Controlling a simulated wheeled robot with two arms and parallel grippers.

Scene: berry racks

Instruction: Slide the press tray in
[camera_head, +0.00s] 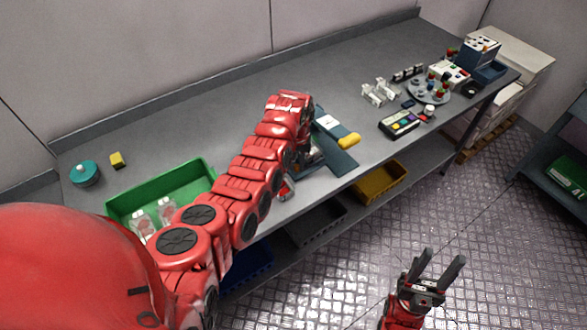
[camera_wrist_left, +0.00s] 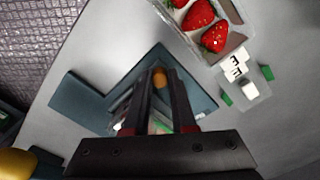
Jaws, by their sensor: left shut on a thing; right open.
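The press (camera_head: 338,158), a dark teal device with a yellow lever handle (camera_head: 348,141), stands near the table's front edge. In the left wrist view its teal plates (camera_wrist_left: 82,102) lie around my left gripper (camera_wrist_left: 160,84). That gripper is shut on a small orange knob (camera_wrist_left: 159,77), which appears to belong to the press tray; the tray itself is mostly hidden by the fingers. In the head view my left arm covers this gripper and part of the press. My right gripper (camera_head: 437,266) is open and empty over the floor, away from the table.
A clear punnet with strawberries (camera_wrist_left: 208,32) lies close to the press in the wrist view. A green bin (camera_head: 185,180) holds clear punnets at left. The table's back strip is clear.

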